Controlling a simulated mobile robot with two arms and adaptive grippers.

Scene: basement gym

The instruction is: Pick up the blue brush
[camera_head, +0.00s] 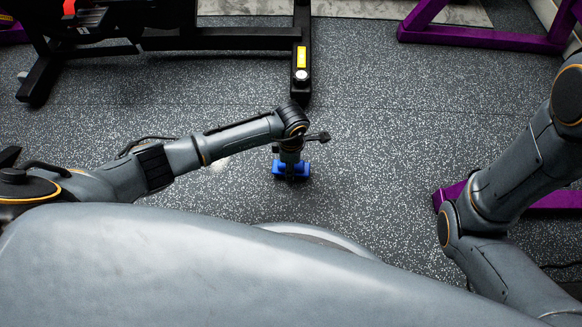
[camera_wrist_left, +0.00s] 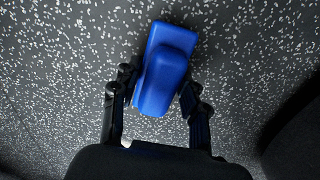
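The blue brush (camera_head: 303,169) is on the dark speckled floor in front of me, partly hidden under my left gripper (camera_head: 290,166). In the left wrist view the brush (camera_wrist_left: 165,65) shows as a blue block with a raised rounded handle pointing toward the palm. The left gripper (camera_wrist_left: 159,85) has its fingers spread, one on each side of the handle. The right finger is very close to the brush, and a small gap seems to show at the left one. Firm contact is not visible. My right gripper is out of view; only its arm shows at the right.
A black gym machine frame (camera_head: 220,42) stands at the back left, its upright foot (camera_head: 301,80) beyond the brush. A purple frame (camera_head: 480,36) is at the back right, and another purple bar (camera_head: 555,200) lies behind my right arm. The floor (camera_head: 385,125) between is clear.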

